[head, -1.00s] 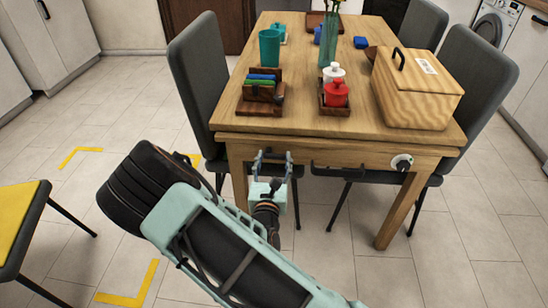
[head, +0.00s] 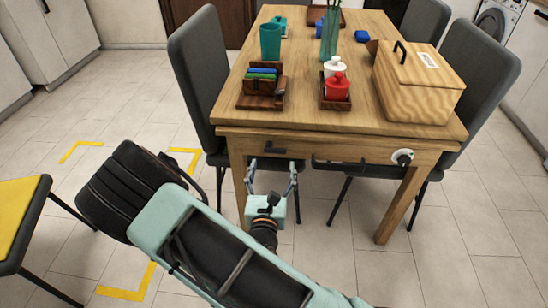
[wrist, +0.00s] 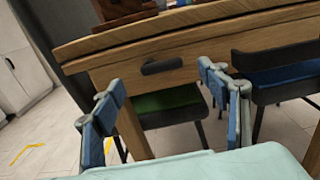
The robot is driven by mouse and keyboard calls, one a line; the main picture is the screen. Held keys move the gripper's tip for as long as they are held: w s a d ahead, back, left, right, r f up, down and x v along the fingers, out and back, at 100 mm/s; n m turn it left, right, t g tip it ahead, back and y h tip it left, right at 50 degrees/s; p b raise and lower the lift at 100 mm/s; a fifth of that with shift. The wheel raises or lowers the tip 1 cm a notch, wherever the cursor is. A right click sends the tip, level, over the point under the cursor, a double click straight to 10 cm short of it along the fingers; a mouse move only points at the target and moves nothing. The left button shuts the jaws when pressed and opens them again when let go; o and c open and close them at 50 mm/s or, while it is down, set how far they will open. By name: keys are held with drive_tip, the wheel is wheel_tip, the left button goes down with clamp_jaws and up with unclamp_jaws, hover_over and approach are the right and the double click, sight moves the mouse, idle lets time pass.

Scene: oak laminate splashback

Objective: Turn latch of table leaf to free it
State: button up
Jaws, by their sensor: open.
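The wooden table (head: 300,115) stands ahead of me with a leaf edge above its front apron. A dark bar-shaped latch (head: 275,149) sits on the left part of the apron and lies about level. In the wrist view the latch (wrist: 162,65) shows between and beyond my fingers. My gripper (head: 272,172) is open and empty, just in front of and slightly below the latch, apart from it. Its two blue-padded fingers (wrist: 160,80) are spread wide in the wrist view.
A white round fitting with a black knob (head: 402,158) is on the apron's right side. Grey chairs (head: 195,80) flank the table.

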drive_tip(key=s, duration=0.6)
drive_tip(key=shift+a, duration=0.1)
drive_tip(key=shift+w, duration=0.1)
